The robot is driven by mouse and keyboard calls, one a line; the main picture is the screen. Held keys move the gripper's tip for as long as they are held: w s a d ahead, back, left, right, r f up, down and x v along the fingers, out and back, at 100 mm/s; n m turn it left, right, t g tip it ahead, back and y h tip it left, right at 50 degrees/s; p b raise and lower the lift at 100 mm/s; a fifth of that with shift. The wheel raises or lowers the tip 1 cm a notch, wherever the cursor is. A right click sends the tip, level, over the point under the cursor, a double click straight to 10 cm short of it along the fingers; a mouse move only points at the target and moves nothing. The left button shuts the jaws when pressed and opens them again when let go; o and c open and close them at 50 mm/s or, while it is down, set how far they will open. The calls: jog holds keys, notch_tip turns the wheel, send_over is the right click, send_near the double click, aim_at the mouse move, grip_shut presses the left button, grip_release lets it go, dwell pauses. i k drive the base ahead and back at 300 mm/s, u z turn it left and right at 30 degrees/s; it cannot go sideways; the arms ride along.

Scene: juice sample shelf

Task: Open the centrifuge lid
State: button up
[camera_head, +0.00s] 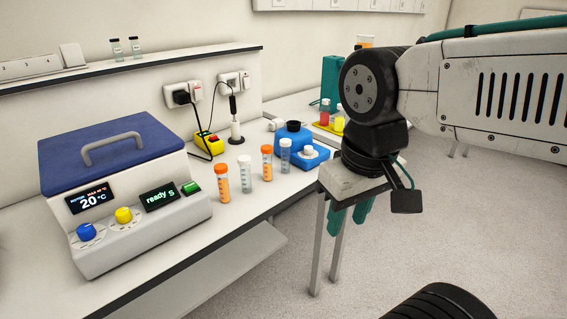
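The centrifuge (140,229) is a white box on the bench at the left. Its blue lid (70,166) lies flat and shut on top, with a grey arched handle (112,146). Its front has two lit displays, a blue knob, a yellow knob and a green button. My gripper (350,215) points down at the right, beyond the bench's front edge and well apart from the lid. Its two teal fingers are apart with a gap between them, and nothing shows in it.
Several tubes with orange or white caps (221,184) stand on the bench (226,215) between the centrifuge and my gripper. Behind them are a yellow device (209,146), a blue container (292,138) and cables. A wall shelf (180,62) holds two small vials. Open floor lies at the right.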

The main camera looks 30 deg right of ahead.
aim_at(66, 161)
jog(key=k, duration=0.55)
jog(key=u, duration=0.75)
jog(key=i, duration=1)
jog(key=z, duration=0.25)
